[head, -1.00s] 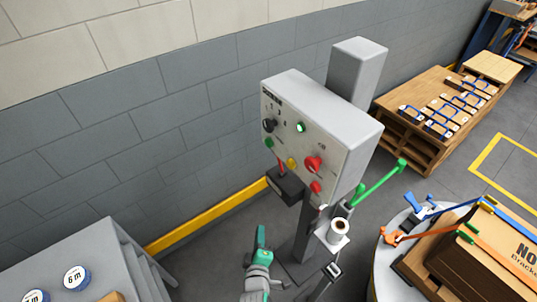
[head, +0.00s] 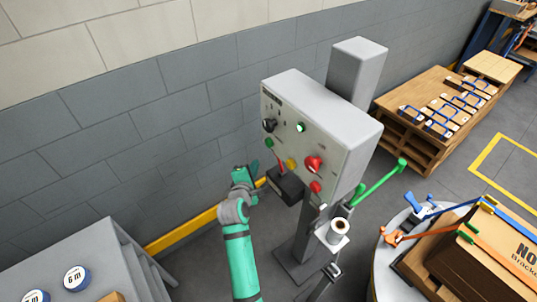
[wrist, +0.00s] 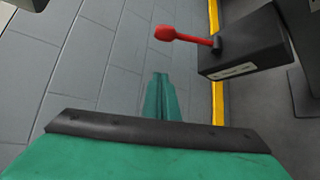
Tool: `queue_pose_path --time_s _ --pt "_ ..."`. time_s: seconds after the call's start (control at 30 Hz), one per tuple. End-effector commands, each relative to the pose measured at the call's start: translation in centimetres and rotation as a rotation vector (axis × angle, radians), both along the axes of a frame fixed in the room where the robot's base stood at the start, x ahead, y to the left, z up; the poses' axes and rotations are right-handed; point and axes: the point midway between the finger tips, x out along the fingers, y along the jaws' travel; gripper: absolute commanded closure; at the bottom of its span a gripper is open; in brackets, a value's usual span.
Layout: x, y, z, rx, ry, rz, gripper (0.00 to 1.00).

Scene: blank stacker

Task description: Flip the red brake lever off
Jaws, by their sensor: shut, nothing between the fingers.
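The red brake lever (wrist: 181,35) sticks out from the dark box (wrist: 245,47) in the wrist view, its knob pointing left. In the head view the lever (head: 281,162) shows as a short red bar just above the dark box (head: 286,186), under the grey control panel (head: 310,130). My gripper (head: 254,168) is left of the box and apart from the lever. In the wrist view my gripper's fingers (wrist: 160,95) are shut together and empty, below and left of the lever knob.
The panel carries a red knob (head: 313,163), a black knob (head: 269,125) and several coloured buttons. A green handle (head: 385,183) sticks out at the right of the post. The block wall with a yellow rail (head: 190,232) runs behind.

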Motion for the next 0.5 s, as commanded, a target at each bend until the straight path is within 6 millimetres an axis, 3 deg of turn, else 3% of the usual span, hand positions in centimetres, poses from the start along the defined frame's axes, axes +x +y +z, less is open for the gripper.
queue_pose_path --time_s 0.27,0.5 --pt "0.7 -0.1 -0.2 0.001 -0.001 0.000 1.00" --pt "4.0 -0.8 -1.5 0.002 0.000 -0.001 1.00"
